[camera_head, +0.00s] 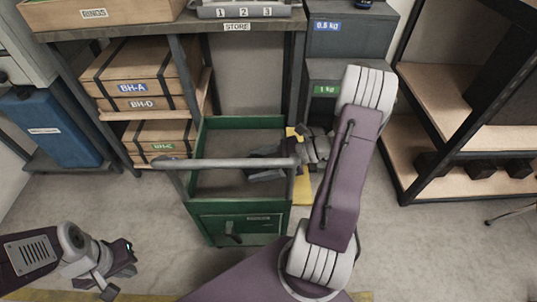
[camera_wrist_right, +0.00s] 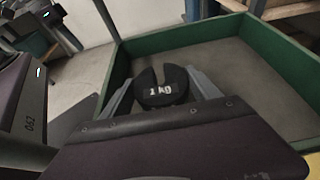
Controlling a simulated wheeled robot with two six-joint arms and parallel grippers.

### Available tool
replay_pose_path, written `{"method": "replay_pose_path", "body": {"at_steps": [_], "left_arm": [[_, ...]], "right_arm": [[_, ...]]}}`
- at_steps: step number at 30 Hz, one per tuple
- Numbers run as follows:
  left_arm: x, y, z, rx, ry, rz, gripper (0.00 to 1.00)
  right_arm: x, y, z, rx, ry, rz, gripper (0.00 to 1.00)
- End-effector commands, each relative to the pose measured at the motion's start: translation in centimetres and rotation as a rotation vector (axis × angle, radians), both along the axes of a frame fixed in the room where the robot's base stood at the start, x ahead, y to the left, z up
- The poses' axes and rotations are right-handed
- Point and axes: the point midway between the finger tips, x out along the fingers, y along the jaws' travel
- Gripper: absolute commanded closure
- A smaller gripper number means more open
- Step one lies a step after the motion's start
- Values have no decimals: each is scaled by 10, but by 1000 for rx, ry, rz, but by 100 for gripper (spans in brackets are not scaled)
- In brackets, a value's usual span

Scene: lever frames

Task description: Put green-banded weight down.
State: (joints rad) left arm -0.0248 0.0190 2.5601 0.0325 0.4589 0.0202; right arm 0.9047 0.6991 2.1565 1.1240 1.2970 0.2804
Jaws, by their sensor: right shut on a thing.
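A dark round slotted weight (camera_wrist_right: 162,88) shows in the right wrist view, with white marking on its face; I see no green band on it from here. My right gripper (camera_wrist_right: 160,80) is shut on it, with a grey finger on each side. In the head view my right gripper (camera_head: 268,165) is over the green cart (camera_head: 240,122), near its right side; the weight is hard to make out there. I cannot tell whether the weight touches the cart's floor. My left gripper (camera_head: 112,274) is at the lower left, away from the cart; its jaw opening is unclear.
The cart's grey handle bar (camera_head: 230,162) crosses in front of its tray. Behind stand a shelf with wooden boxes (camera_head: 140,72) and grey stepped blocks labelled 0.5 kg (camera_head: 350,38) and 1 kg (camera_head: 325,75). A rack (camera_head: 460,140) stands at right.

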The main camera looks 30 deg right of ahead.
Motion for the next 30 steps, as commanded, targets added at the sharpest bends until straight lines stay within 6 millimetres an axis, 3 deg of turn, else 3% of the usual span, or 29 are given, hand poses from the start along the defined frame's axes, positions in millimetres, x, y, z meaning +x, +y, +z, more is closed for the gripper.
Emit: {"method": "replay_pose_path", "body": {"at_steps": [1,9,17,27,28,30], "left_arm": [[0,0,-8,0,0,0,100],[0,0,-12,0,0,0,100],[0,0,-47,0,0,0,100],[0,0,-44,0,0,0,100],[0,0,-44,0,0,0,100],[0,0,-44,0,0,0,100]], "right_arm": [[-2,6,-6,2,-3,2,100],[-4,13,-10,1,-3,0,100],[-4,13,-50,1,-2,0,100],[-4,12,-48,1,-2,0,100],[-4,12,-50,-2,0,0,27],[-4,12,-49,-2,0,0,7]]}}
